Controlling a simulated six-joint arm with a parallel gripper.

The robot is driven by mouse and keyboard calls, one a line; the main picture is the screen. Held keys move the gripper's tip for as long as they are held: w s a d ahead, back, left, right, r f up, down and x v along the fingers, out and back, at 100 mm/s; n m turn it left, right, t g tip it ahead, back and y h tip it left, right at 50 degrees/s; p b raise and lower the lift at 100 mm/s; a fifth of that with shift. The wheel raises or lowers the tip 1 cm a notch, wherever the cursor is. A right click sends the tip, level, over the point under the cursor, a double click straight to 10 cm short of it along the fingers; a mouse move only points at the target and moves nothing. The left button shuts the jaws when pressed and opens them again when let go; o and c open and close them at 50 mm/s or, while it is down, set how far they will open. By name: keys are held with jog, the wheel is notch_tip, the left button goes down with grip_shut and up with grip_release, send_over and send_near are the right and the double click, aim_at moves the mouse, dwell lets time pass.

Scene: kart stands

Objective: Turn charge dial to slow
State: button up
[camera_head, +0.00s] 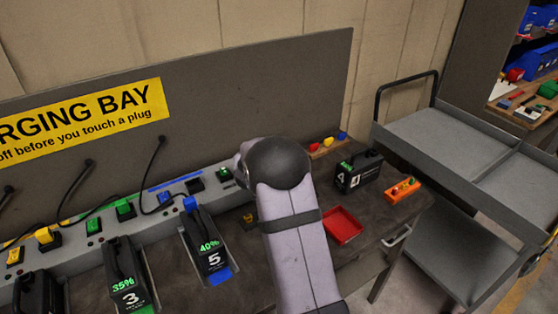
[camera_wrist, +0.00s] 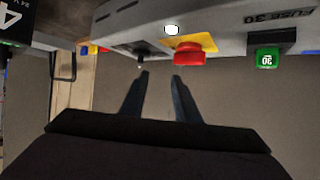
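My gripper (camera_wrist: 160,76) is open in the wrist view, its two dark fingers apart with nothing between them. The fingertips point at the lower edge of a grey charger console (camera_wrist: 225,20), which appears upside down. A dark plate with a small dark knob (camera_wrist: 141,55) lies just beyond the left fingertip; I cannot tell whether this is the charge dial, and no "slow" mark is readable. In the head view my arm covers my gripper and part of the console (camera_head: 70,246).
A red mushroom button (camera_wrist: 190,52) on a yellow plate is close beyond the right finger. A green fuse (camera_wrist: 268,58) is farther right. In the head view, batteries 3 (camera_head: 124,275) and 5 (camera_head: 208,242) stand left of my arm; battery 4 (camera_head: 357,171) and a red tray (camera_head: 342,226) are right.

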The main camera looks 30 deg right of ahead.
jog(key=shift+m+h, duration=0.6)
jog(key=shift+h, duration=0.3)
jog(key=d, duration=0.2)
jog(key=d+f, duration=0.1)
jog(key=d, duration=0.1)
jog(key=shift+s+d, duration=0.1)
jog(key=shift+p+x, duration=0.9)
jog(key=shift+x, duration=2.65)
jog(key=shift+f, duration=0.15)
grip_shut()
